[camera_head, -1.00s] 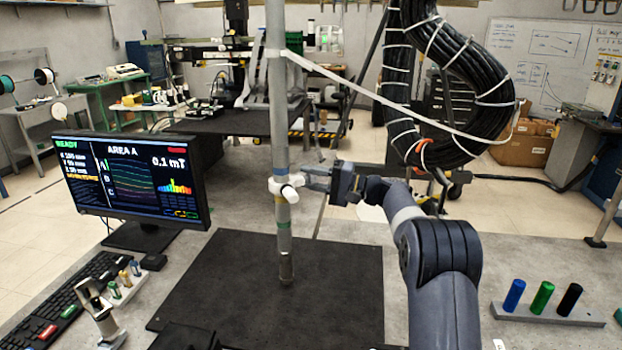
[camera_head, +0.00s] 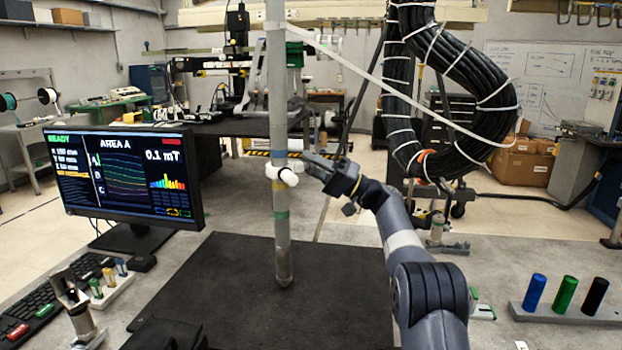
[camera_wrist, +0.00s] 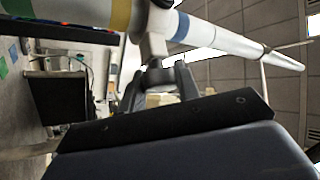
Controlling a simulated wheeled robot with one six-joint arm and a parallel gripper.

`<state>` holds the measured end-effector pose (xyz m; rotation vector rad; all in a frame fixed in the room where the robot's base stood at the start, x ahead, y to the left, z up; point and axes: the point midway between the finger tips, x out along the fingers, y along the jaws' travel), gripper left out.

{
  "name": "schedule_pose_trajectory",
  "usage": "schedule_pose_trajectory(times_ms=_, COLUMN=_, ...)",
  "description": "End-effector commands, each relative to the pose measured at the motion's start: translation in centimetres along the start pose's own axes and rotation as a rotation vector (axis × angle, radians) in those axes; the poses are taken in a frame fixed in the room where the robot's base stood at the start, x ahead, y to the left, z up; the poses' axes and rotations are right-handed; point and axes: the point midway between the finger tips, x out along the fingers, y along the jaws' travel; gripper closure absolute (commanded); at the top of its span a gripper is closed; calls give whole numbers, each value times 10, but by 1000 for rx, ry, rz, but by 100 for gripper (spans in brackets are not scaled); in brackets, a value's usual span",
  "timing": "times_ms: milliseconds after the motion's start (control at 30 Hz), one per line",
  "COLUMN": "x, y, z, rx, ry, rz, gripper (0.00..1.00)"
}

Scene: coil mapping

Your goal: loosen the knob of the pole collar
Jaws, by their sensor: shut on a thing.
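The grey pole (camera_head: 280,110) stands upright on the dark mat, with blue, yellow and green bands. Its white collar (camera_head: 273,172) sits partway up, and the white knob (camera_head: 288,177) sticks out on its right side. My gripper (camera_head: 304,165) reaches in from the right, its fingers at the knob. In the wrist view the pole (camera_wrist: 215,35) runs across the top, and the collar (camera_wrist: 152,18) is around it. There the fingers of my gripper (camera_wrist: 160,72) are shut on the knob (camera_wrist: 154,48), partly hiding it.
A monitor (camera_head: 120,175) stands left of the pole, with a keyboard in front. A thick black cable bundle (camera_head: 455,90) hangs behind my arm. A rack with blue, green and black cylinders (camera_head: 565,312) is at the right. The dark mat (camera_head: 250,310) is mostly clear.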

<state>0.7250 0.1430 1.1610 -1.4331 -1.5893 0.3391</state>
Motion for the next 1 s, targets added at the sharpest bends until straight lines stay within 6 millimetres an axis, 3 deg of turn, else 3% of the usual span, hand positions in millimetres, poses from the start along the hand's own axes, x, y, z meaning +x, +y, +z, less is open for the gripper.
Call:
schedule_pose_trajectory(times_ms=433, x=1, y=-2, z=-1, rx=-221, ry=0, rz=-188, gripper=92)
schedule_pose_trajectory(times_ms=1000, x=0, y=-1, z=0, rx=-274, ry=1, rz=-234, gripper=92)
